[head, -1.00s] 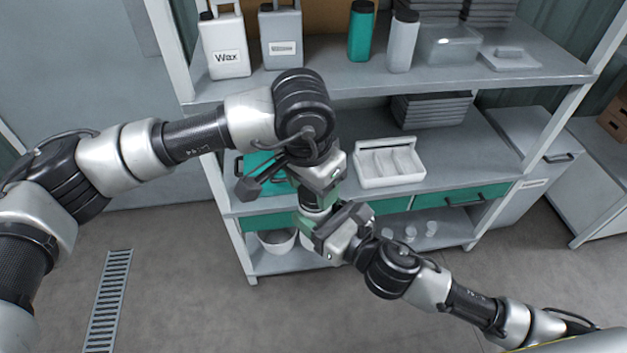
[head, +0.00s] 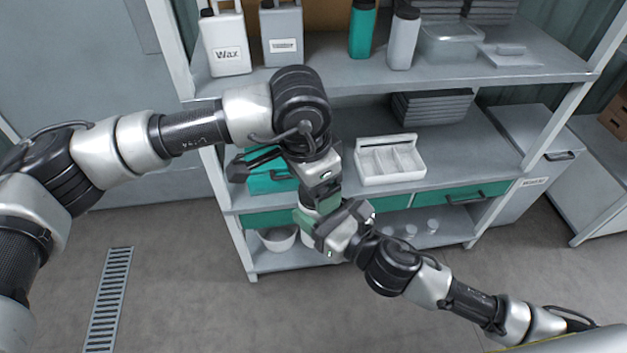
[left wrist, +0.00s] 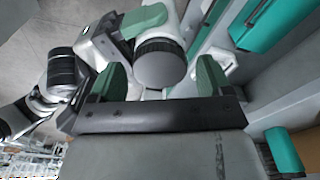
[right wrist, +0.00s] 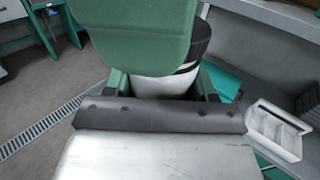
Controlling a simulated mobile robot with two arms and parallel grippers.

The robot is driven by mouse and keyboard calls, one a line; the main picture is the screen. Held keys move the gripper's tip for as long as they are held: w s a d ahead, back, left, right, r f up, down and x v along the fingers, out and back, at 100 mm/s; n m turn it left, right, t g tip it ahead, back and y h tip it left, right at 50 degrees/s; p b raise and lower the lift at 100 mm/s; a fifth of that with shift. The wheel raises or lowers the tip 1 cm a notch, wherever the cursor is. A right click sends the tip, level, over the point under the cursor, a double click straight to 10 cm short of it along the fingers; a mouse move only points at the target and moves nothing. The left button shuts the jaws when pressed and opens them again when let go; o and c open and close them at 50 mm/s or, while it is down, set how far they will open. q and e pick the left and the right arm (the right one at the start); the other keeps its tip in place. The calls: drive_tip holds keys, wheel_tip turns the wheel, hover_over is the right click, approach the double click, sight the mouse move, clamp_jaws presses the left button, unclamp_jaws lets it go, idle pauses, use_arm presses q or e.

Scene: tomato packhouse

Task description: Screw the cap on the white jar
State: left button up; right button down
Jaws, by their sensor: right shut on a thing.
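The white jar (right wrist: 160,88) is held between the fingers of my right gripper (head: 314,228), below my left gripper (head: 322,195). A black ribbed cap (left wrist: 160,62) sits at the top of the jar; it also shows in the right wrist view (right wrist: 201,42). I cannot tell how tightly it is seated. In the left wrist view my left gripper's green fingers stand apart, one on each side of the cap, with gaps visible. A large green finger pad hides part of the jar and cap in the right wrist view. In the head view the grippers mostly hide the jar.
A shelf rack (head: 470,75) stands ahead. It holds a Wax jug (head: 226,60), bottles on top, and a white divided tray (head: 390,178) on the middle shelf. A teal box (head: 262,182) sits behind my left wrist. The floor in front is clear.

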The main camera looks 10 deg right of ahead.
use_arm(q)
drive_tip(key=shift+r, duration=0.1)
drive_tip(key=shift+r, duration=2.2)
